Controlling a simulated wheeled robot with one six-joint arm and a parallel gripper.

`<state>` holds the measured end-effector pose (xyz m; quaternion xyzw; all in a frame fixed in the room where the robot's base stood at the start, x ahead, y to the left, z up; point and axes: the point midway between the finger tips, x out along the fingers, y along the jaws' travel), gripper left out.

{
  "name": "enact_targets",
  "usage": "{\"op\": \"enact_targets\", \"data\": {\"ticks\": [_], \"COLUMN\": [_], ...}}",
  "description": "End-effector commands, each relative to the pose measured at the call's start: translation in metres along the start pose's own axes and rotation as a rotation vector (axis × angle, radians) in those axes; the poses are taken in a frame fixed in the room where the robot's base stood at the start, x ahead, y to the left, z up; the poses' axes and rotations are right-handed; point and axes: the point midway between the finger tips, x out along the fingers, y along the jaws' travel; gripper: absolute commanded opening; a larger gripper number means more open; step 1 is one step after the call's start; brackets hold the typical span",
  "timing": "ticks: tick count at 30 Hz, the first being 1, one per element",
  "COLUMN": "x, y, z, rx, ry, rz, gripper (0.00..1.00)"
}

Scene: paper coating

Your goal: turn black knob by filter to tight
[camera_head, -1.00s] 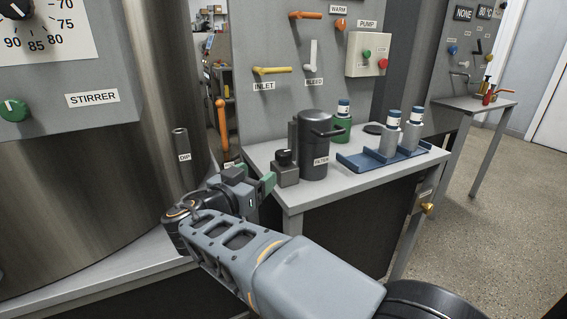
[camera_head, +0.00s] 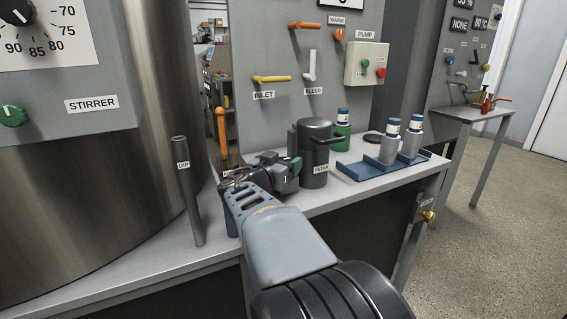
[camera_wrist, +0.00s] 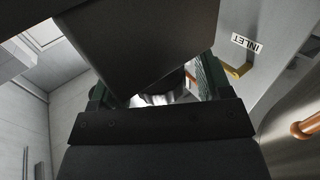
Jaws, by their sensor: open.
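The dark grey filter canister (camera_head: 314,160) with its side handle and FILTER label stands on the bench. The black knob and its small block, left of the canister, are hidden behind my gripper in the head view. My gripper (camera_head: 284,170) is open at that spot, close beside the canister. In the wrist view the two green fingers of my gripper (camera_wrist: 157,88) stand apart. A large dark block-like shape fills the upper middle there, with a rounded dark and pale part below it between the fingers. I cannot tell whether either finger touches the knob.
A blue tray (camera_head: 351,173) with grey bottles and a green bottle (camera_head: 341,137) stand right of the canister. A grey DIP tube (camera_head: 188,190) stands at the left. The yellow INLET handle (camera_head: 271,79) and white BLEED handle (camera_head: 312,66) are on the panel above.

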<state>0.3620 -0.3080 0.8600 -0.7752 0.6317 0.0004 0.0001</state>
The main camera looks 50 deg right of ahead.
Motion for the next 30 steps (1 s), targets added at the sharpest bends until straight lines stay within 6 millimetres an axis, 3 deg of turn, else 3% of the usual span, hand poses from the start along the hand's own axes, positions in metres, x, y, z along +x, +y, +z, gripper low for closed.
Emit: {"op": "enact_targets", "data": {"ticks": [7, 23, 30], "x": [0.0004, 0.0002, 0.0001], "y": [0.0000, 0.0000, -0.0007], "z": [-0.0001, -0.0002, 0.0027], "rx": [0.000, 0.000, 0.003], "ry": [0.000, 0.000, 0.001], "rz": [0.000, 0.000, 0.027], "gripper": [0.71, 0.22, 0.22]}}
